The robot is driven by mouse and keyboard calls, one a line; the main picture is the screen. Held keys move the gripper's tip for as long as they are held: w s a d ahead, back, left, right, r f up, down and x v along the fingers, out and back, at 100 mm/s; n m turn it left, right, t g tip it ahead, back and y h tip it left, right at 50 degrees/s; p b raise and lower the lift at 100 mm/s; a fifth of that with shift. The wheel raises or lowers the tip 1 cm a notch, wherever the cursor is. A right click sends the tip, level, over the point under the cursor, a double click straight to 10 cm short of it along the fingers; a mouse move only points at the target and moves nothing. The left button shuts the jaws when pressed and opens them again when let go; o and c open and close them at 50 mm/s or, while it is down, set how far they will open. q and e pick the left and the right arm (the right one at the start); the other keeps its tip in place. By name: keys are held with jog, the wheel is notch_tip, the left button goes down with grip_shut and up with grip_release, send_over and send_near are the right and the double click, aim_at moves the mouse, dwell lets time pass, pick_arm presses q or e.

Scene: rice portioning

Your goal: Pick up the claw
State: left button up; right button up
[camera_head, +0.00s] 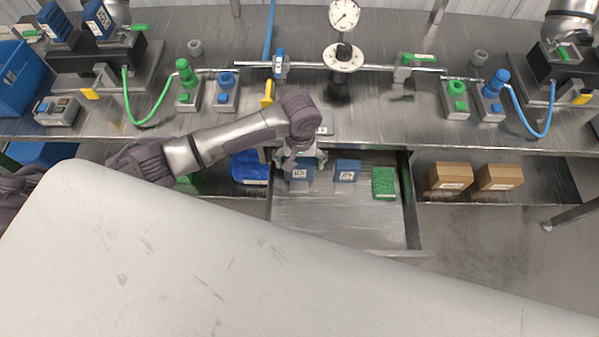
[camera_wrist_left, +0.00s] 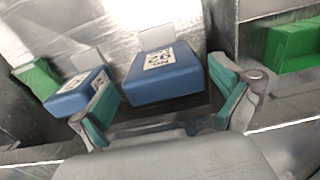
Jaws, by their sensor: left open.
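Nothing in view is plainly marked as the claw. Two labelled blue blocks lie in the open drawer (camera_head: 340,225). The nearer one to my gripper (camera_head: 301,174) shows in the left wrist view (camera_wrist_left: 163,80) with a pale tab at its far side. The second blue block (camera_head: 347,170) lies to its right and shows at left in the wrist view (camera_wrist_left: 75,93). My left gripper (camera_head: 301,162) is open over the first block; its green-padded fingers (camera_wrist_left: 168,85) are on either side of it. I cannot tell whether they touch it. My right gripper is not in view.
A green sponge-like block (camera_head: 384,183) lies at the drawer's right. A blue bin (camera_head: 250,168) stands left of the drawer; two brown boxes (camera_head: 451,176) are to its right. The steel worktop (camera_head: 350,120) with tubes and a gauge (camera_head: 344,14) overhangs behind.

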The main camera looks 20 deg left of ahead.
aim_at(299, 174)
pick_arm(q)
notch_tip(299, 174, down, 3)
jog(key=shift+w+a+r, duration=0.1)
jog(key=shift+w+r, duration=0.05)
jog(key=shift+r, duration=0.05)
jog(key=shift+f, duration=0.35)
jog(key=shift+c, duration=1.4)
jog(key=c, duration=1.1)
jog(key=shift+c, duration=0.7)
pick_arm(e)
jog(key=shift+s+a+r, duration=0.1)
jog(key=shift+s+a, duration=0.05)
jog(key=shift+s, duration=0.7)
